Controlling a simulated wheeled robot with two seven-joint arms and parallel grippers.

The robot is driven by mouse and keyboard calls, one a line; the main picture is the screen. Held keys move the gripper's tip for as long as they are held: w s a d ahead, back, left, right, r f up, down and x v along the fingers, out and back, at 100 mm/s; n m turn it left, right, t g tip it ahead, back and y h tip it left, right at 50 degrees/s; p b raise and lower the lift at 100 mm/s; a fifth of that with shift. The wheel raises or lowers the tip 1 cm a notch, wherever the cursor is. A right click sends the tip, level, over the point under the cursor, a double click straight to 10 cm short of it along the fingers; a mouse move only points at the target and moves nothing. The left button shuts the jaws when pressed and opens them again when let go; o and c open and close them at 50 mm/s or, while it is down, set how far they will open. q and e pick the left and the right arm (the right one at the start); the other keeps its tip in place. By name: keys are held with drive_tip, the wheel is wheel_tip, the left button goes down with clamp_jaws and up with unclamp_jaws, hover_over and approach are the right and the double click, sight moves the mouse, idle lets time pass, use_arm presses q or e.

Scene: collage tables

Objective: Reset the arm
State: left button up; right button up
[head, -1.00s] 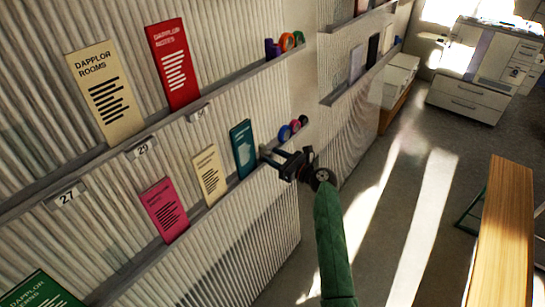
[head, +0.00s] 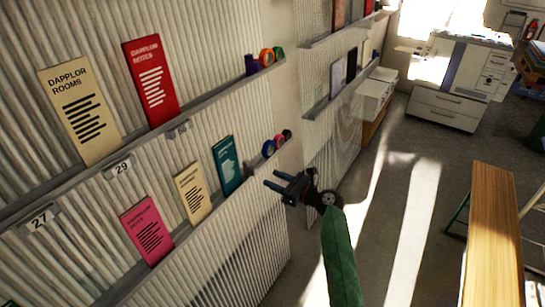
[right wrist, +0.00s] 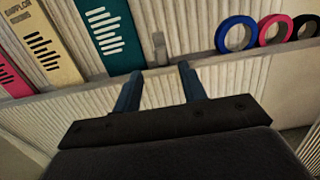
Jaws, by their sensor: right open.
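My right gripper (head: 275,181) is open and empty in the head view, in front of the lower ledge near its right end. Its arm has a green sleeve (head: 341,255) and comes up from the bottom. In the right wrist view the two blue fingers (right wrist: 158,82) stand apart with nothing between them, pointing at the ledge. A teal card (head: 227,165) stands on the ledge left of the gripper; it also shows in the right wrist view (right wrist: 108,35). My left gripper is not in view.
Beige (head: 192,193) and pink (head: 147,229) cards share the lower ledge (head: 205,222). Tape rolls (head: 269,148) sit at its right end. A red card (head: 151,82) and a tall cream card (head: 80,109) stand above. A wooden tabletop (head: 494,230) is at right; open floor (head: 400,220) lies between.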

drive_tip(key=s+d+f+n+g+h, duration=0.1)
drive_tip(key=s+d+f+n+h, duration=0.25)
drive_tip(key=f+n, duration=0.45)
drive_tip(key=s+d+f+n+g+h, duration=0.25)
drive_tip(key=f+n+h, duration=0.2)
drive_tip(key=n, duration=0.45)
drive_tip(key=s+d+f+n+h, duration=0.2)
drive_tip(key=s+f+n+h, duration=0.1)
drive_tip(key=f+n, duration=0.55)
drive_tip(key=s+d+f+g+h, duration=0.1)
drive_tip(key=s+f+g, duration=0.1)
drive_tip(key=s+f, duration=0.5)
drive_tip(key=s+d+f+n+g+h, duration=0.1)
drive_tip(key=s+f, duration=0.6)
drive_tip(key=s, duration=1.1)
drive_tip(key=s+d+f+g, duration=0.1)
drive_tip(key=s+f+g, duration=0.1)
drive_tip(key=s+f, duration=0.5)
drive_tip(key=s, duration=0.5)
drive_tip(key=shift+s+d+f+n+g+h, duration=0.2)
drive_tip(key=shift+s+d+n+g+h, duration=0.1)
drive_tip(key=shift+n+g+h, duration=0.1)
drive_tip(key=shift+a, duration=0.1)
